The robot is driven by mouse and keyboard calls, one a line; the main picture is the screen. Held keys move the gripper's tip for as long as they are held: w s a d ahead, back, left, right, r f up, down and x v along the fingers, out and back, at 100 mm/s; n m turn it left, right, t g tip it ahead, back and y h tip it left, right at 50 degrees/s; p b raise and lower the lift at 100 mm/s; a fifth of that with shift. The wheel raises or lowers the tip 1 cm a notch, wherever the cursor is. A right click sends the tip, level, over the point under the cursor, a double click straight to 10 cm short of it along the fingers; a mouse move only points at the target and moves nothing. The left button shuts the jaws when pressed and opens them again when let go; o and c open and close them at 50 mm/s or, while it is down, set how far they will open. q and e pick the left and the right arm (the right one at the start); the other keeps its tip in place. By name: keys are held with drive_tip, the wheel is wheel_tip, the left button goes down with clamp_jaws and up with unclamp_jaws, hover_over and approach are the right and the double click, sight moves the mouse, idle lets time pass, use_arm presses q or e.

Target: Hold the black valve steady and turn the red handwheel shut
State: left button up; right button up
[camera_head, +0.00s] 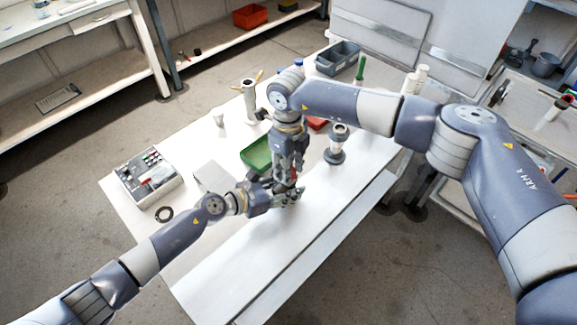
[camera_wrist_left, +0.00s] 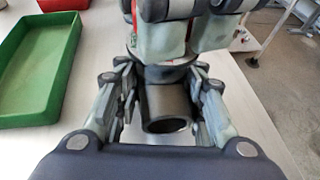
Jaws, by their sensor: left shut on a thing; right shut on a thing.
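The black valve (camera_wrist_left: 167,107) sits between the fingers of my left gripper (camera_wrist_left: 166,92), its round open end facing the left wrist camera. The left gripper is shut on it, low over the white table. In the head view, my left gripper (camera_head: 284,192) is partly covered by the right one. My right gripper (camera_head: 288,168) points down from above and is shut on the red handwheel (camera_head: 293,174). Only small red patches of the handwheel show between its fingers, also in the left wrist view (camera_wrist_left: 190,29). The valve is mostly hidden in the head view.
A green tray (camera_head: 256,154) lies just behind the grippers, with a red tray (camera_head: 317,124) farther back. A grey-and-black fitting (camera_head: 336,146) stands to the right. A control box (camera_head: 147,178) and a black ring (camera_head: 164,214) are at the left. The table's front strip is clear.

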drive_tip(key=shift+w+d+m, duration=0.1)
drive_tip(key=shift+m, duration=0.2)
drive_tip(key=o, duration=1.1)
drive_tip(key=shift+c, duration=0.2)
wheel_tip(320, 180, up, 12)
use_arm(q)
drive_tip(key=o, duration=1.3)
drive_tip(key=shift+o, duration=0.2)
